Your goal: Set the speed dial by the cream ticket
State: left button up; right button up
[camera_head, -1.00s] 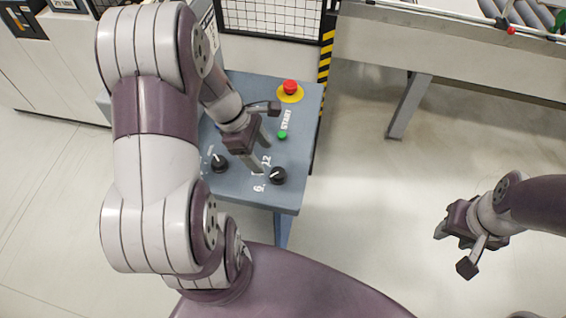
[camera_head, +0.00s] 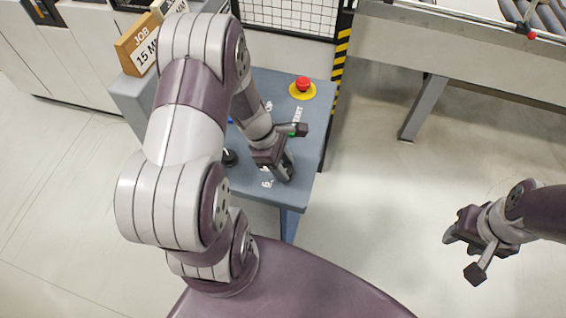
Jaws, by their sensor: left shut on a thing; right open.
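My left gripper (camera_head: 287,172) is shut on the right-hand black dial at the front of the blue-grey control panel (camera_head: 262,90); the jaws hide most of that dial and its pointer. White scale marks, including a 6, show beside it. A second black dial (camera_head: 229,158) sits to its left, partly behind my arm. A tan card (camera_head: 139,45) reading "JOB" and "15 M" stands at the upper left, its right part cut off by my arm; I cannot tell whether it is the cream ticket. My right gripper (camera_head: 450,232) is open and empty over the floor at the right.
A red stop button (camera_head: 302,84) on a yellow base is at the panel's back right. A green start button (camera_head: 292,133) is partly hidden by my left gripper. A conveyor frame (camera_head: 450,60) stands at the upper right. The floor between is clear.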

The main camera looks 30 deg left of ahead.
pick_arm(q)
jog(key=m, duration=0.1)
jog(key=m+g, duration=0.1)
jog(key=m, duration=0.1)
jog(key=m+p, duration=0.1)
jog(key=shift+w+g, duration=0.25)
jog(key=shift+g, duration=0.15)
jog(key=m+g, duration=0.1)
jog(key=m, duration=0.3)
jog(key=shift+w+p, duration=0.15)
jog(key=shift+p, duration=0.2)
jog(key=shift+m, duration=0.5)
jog(key=o, duration=1.1)
jog(key=shift+c, duration=0.2)
